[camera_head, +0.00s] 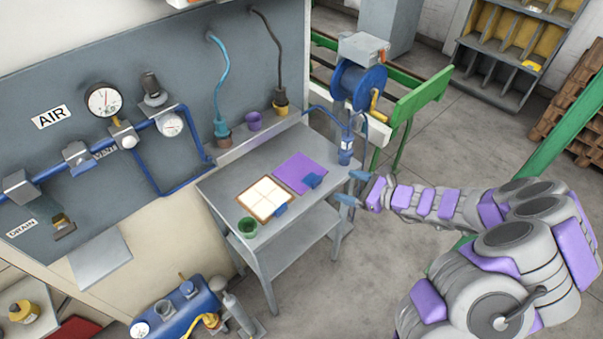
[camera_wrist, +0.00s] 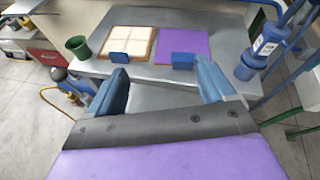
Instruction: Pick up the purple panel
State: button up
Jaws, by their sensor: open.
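The purple panel (camera_head: 298,171) lies flat on the grey metal table (camera_head: 226,187). It has a blue block-like handle (camera_head: 313,180) at its near right edge. In the wrist view the purple panel (camera_wrist: 182,43) lies beyond my fingers, right of centre, with its blue handle (camera_wrist: 183,60) at its near edge. My gripper (camera_head: 357,188) is off the table's right side, apart from the panel. In the wrist view my gripper (camera_wrist: 160,80) is open with nothing between its two blue fingers.
A wood-framed panel with white tiles (camera_head: 265,196) lies left of the purple one. A blue bottle-like tool (camera_head: 345,151) stands at the right edge. A hose reel (camera_head: 358,84) is behind.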

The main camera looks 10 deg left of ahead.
jog(key=w+d+f+m+t+h, duration=0.1)
jog(key=d+f+m, duration=0.2)
jog(key=d+f, duration=0.15)
jog(key=b, duration=0.2)
send_near(318, 181)
jog(key=x, duration=0.4)
jog(key=shift+a, duration=0.1)
jog(key=b+x, duration=0.1)
jog(key=x, duration=0.3)
jog(key=shift+w+f, duration=0.25)
jog(key=shift+f, duration=0.05)
jog(key=shift+w+a, duration=0.15)
jog(key=shift+a, duration=0.15)
jog(key=c, duration=1.2)
jog(key=shift+o, duration=0.2)
jog(key=shift+r, duration=0.1)
